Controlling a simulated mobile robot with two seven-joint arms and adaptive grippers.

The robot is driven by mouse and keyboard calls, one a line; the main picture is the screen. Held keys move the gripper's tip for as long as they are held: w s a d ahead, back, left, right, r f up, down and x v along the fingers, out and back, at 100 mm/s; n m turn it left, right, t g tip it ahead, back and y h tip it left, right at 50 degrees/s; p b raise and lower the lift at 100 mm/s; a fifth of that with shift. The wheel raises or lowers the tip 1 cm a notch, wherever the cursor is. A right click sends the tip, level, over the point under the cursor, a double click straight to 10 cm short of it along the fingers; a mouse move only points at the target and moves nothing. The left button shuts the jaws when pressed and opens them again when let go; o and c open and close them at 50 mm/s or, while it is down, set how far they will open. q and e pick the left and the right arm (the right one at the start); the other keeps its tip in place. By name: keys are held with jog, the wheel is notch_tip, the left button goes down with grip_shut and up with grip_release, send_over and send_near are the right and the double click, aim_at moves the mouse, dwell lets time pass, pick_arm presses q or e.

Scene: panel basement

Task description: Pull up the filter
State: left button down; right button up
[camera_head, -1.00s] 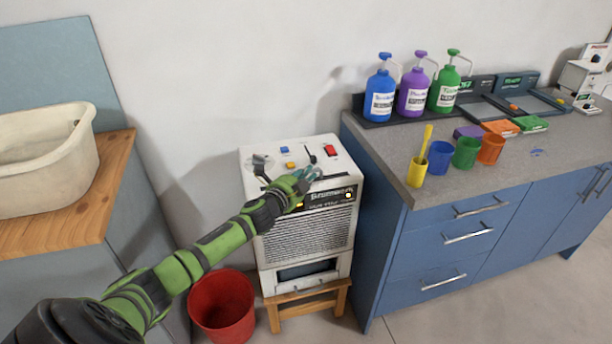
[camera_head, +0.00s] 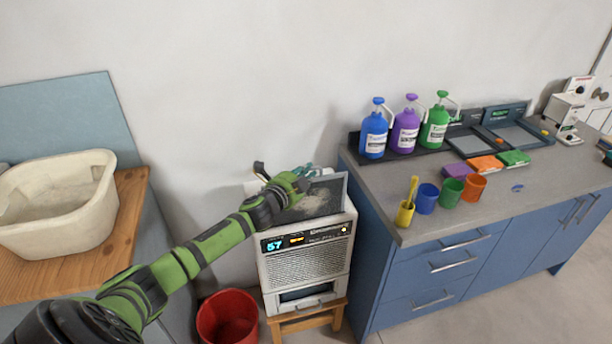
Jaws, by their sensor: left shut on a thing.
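A flat framed filter (camera_head: 322,199) with a grey, dusty-looking face stands up out of the top of the white machine (camera_head: 305,262). Its lower edge is at the machine's top, and I cannot tell how much is still inside. My left gripper (camera_head: 304,178) is shut on the filter at its upper left edge; the fingers partly hide that corner. The machine's front has a lit display (camera_head: 274,246) reading 57 and a vent grille. The filter and my arm hide most of the machine's top controls. My right gripper is not in view.
The machine stands on a small wooden stool (camera_head: 308,318). A red bucket (camera_head: 228,318) is on the floor to its left. A blue cabinet (camera_head: 440,262) with bottles and cups on top stands close on the right. A white basin (camera_head: 62,203) sits on a wooden counter at left.

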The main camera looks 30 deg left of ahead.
pick_arm(q)
notch_tip(320, 180, up, 5)
jog(key=shift+w+a+f+p, duration=0.1)
jog(key=shift+p, duration=1.1)
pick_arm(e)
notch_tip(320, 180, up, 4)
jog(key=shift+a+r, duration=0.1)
pick_arm(q)
jog(key=c, duration=1.5)
grip_release()
jog(key=s, duration=0.4)
jog(key=s+r, duration=0.1)
jog(key=s, duration=0.7)
jog(key=shift+s+d+r, duration=0.1)
jog(key=shift+d+r, duration=0.05)
jog(key=shift+d, duration=0.15)
